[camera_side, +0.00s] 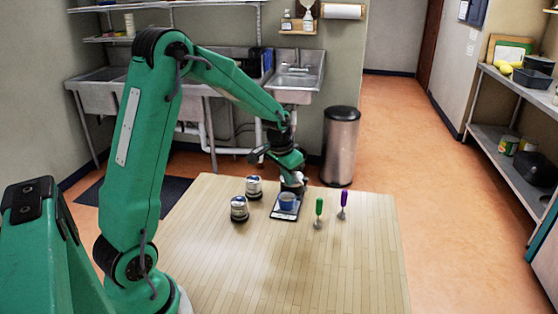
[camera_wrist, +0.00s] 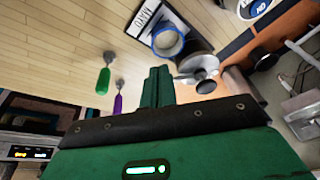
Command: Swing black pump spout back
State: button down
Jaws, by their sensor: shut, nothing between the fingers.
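In the wrist view, a silver-grey pump-like piece (camera_wrist: 204,66) with a pale spout-like arm stands right of my fingers. I cannot make out a clearly black spout on it. In the side view, the cup (camera_side: 287,200) and tray (camera_side: 282,215) are near the table's far edge. My gripper (camera_wrist: 158,72) is shut and empty, its tips near the pump-like piece; contact cannot be told. In the side view, my gripper (camera_side: 292,180) is just behind the cup and largely hides the piece.
Two dark jars with pale labels, a nearer one (camera_side: 239,209) and a farther one (camera_side: 254,187), stand left of the tray. A green-handled tool (camera_side: 319,206) and a purple-handled tool (camera_side: 343,200) stand right of it. The table's front (camera_side: 290,270) is clear.

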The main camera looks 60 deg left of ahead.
aim_at(300, 181)
jog(key=shift+w+a+f, duration=0.1)
jog(key=shift+w+f, duration=0.15)
jog(key=shift+w, duration=0.75)
jog(key=shift+w+a+f, duration=0.1)
jog(key=shift+w+f, duration=0.1)
jog(key=shift+w, duration=0.75)
